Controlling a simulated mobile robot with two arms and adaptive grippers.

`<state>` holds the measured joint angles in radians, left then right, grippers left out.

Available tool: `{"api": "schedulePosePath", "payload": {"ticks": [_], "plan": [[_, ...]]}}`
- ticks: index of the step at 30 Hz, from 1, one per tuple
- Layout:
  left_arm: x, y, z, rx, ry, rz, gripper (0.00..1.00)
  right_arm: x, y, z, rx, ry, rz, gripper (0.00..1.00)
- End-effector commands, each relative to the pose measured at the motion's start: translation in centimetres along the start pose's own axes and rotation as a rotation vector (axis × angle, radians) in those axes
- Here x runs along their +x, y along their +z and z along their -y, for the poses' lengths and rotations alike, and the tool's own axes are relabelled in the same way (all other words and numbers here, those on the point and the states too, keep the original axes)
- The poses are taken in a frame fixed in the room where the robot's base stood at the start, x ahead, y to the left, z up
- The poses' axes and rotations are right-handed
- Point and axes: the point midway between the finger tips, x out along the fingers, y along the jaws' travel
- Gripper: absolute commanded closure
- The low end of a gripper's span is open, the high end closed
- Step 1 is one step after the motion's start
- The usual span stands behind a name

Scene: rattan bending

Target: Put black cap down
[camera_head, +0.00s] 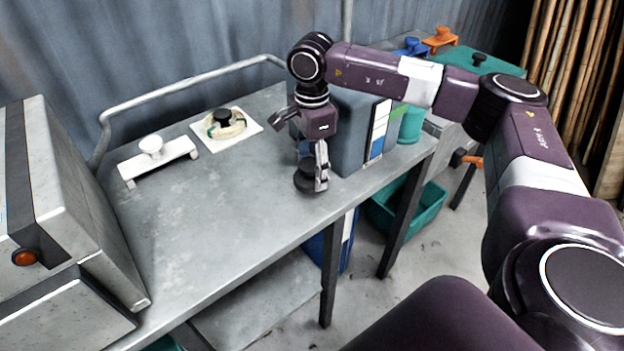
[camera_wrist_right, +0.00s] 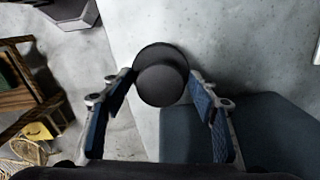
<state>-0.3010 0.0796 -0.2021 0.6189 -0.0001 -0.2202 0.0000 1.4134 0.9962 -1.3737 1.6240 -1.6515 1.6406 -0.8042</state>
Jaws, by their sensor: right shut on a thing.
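The black cap (camera_head: 305,183) is a round dark disc with a narrower round knob. It is at the front edge of the grey metal table (camera_head: 215,215), low at the tabletop. I cannot tell whether it touches the surface. My right gripper (camera_head: 313,165) points down and is shut on the cap. In the right wrist view, the cap (camera_wrist_right: 161,75) sits between the two blue-padded fingertips of the gripper (camera_wrist_right: 160,88). My left gripper is not in view.
A dark grey box (camera_head: 347,125) stands close behind the cap. A white plate (camera_head: 198,130) with a ring and black knob, and a white bracket (camera_head: 160,160) with a white knob, are farther left. A grey machine (camera_head: 85,200) stands at left. The table's middle is clear.

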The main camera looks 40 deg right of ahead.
Motion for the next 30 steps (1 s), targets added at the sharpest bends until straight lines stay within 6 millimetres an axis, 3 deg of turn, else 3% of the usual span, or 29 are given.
{"api": "schedulePosePath", "payload": {"ticks": [9,22,23,27,30], "plan": [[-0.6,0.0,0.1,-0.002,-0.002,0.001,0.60,4.0,0.0,0.0,0.001,0.001,0.000,0.70],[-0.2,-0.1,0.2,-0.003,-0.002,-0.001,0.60,4.9,0.0,0.0,0.000,0.000,0.000,0.70],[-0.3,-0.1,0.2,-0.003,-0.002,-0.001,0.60,4.9,0.0,0.0,0.000,0.000,0.000,0.45],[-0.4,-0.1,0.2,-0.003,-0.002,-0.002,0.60,4.8,0.0,0.0,0.000,0.000,0.000,0.29],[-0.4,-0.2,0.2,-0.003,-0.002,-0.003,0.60,4.8,0.0,0.0,0.000,0.000,0.000,0.28]]}}
